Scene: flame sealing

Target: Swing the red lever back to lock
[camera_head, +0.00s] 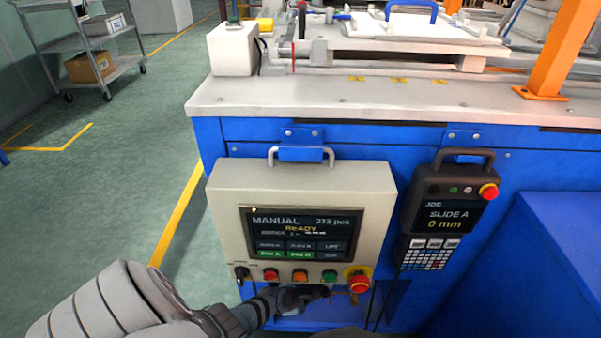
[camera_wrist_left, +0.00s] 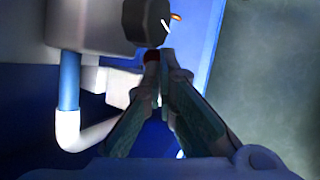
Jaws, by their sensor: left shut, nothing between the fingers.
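My left gripper (camera_head: 320,291) reaches in from the lower left, just below the row of buttons on the control panel. Its two fingers also show in the left wrist view (camera_wrist_left: 164,60), with the tips together and nothing between them. No red lever can be clearly made out in the head view. My right gripper is not in view.
The beige control panel (camera_head: 222,205) hangs on the blue bench front, with a red emergency stop (camera_head: 357,279) at its lower right. A black pendant (camera_head: 445,190) hangs to its right. The bench top (camera_head: 300,97) carries fixtures. Green floor (camera_head: 120,190) lies open at left.

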